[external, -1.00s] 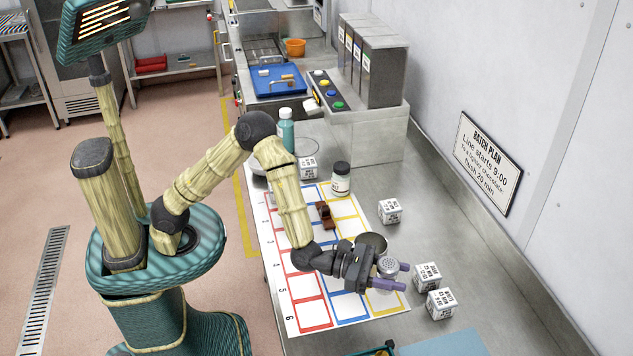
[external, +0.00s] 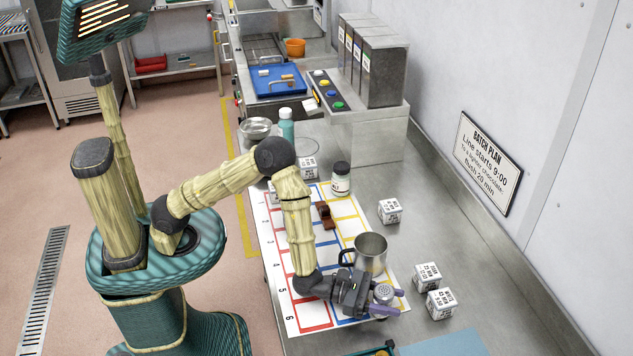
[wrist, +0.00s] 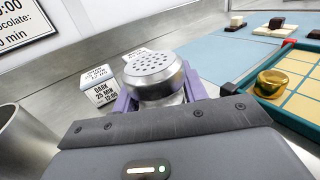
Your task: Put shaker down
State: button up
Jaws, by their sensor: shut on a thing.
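The shaker (external: 384,293) is a small metal can with a perforated domed top. It also shows in the wrist view (wrist: 154,80), upright between the purple fingers. My gripper (external: 388,303) is shut on the shaker, over the near end of the gridded sheet (external: 309,314) near its right corner. The shaker's lower part is hidden by my gripper, so I cannot tell whether its base touches the sheet.
A metal mug (external: 371,254) stands just behind my gripper. White labelled cubes (external: 440,304) stand close on the right. A brown piece (external: 325,215) and a jar (external: 341,180) are farther back. A blue mat (external: 442,344) and a green-edged tray (wrist: 284,82) lie nearby.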

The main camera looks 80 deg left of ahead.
jog(key=shift+f, duration=0.1)
jog(key=o, duration=1)
jog(key=shift+o, duration=0.2)
jog(key=shift+r, duration=0.2)
jog(key=b+v, duration=0.1)
jog(key=v, duration=1.1)
jog(key=shift+f+b, duration=0.1)
jog(key=shift+b, duration=0.2)
